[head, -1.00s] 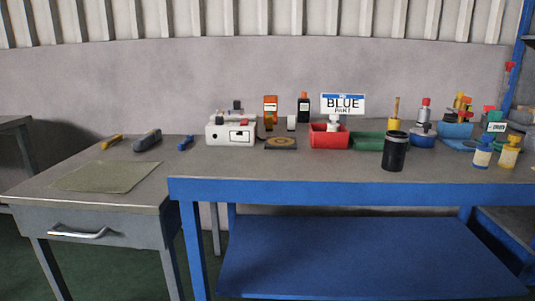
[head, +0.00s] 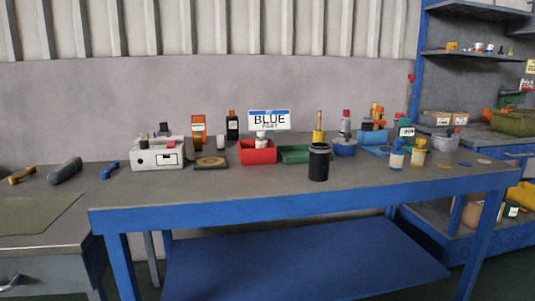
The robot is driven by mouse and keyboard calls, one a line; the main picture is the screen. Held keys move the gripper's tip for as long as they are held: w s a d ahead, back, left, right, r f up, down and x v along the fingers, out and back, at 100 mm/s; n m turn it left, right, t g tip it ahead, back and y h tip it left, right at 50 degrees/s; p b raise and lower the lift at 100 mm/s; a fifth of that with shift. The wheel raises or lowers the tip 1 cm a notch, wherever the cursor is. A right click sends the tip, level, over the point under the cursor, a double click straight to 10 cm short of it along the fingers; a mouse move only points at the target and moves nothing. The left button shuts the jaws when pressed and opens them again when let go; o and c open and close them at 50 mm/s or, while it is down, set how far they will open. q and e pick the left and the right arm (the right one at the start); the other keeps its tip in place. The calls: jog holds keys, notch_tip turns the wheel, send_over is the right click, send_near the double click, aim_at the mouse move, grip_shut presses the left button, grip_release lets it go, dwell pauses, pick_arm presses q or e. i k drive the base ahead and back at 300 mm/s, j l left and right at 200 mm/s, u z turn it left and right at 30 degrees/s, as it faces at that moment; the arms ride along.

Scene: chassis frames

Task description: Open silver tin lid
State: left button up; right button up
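No plainly silver tin shows in the head view. A black cylindrical container (head: 318,168) with a dark grey top stands upright near the front of the blue workbench; its top looks closed. I cannot tell whether it is the tin. A small whitish, translucent tub (head: 444,141) stands at the bench's right end, with several flat discs (head: 465,163) lying near it. Neither of my grippers is in view.
A grey table (head: 45,242) adjoins at left; shelves (head: 475,52) stand at right. The bench's front strip is mostly clear.

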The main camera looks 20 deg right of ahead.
aim_at(346, 142)
jog(key=l+z, duration=0.3)
jog(key=l, duration=1.45)
jog(key=i, duration=0.05)
